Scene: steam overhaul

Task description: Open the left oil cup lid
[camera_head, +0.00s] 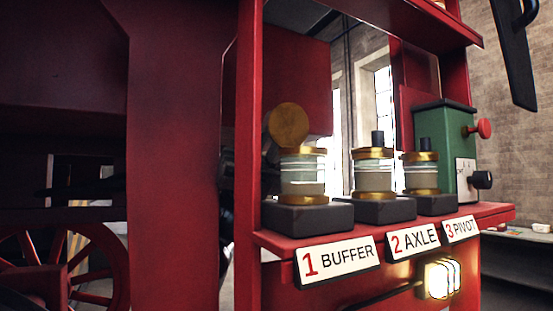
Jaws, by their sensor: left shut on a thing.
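The left oil cup (303,172) is a glass cup with brass bands on a dark block, above the label "1 BUFFER". Its round brass lid (289,124) stands raised, tilted up at the cup's back left, so the lid is open. My left gripper (267,150) is dark and mostly hidden by the red post and frame. It reaches the lid's left edge from behind the post and is shut on it; the fingers hardly show. My right gripper is not in view.
The axle cup (373,170) and pivot cup (422,172) stand to the right, both with brass tops and dark knobs. A green box (445,150) with a red knob stands beyond. The red post (175,150) blocks the left side. A lit lamp (441,279) sits below the shelf.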

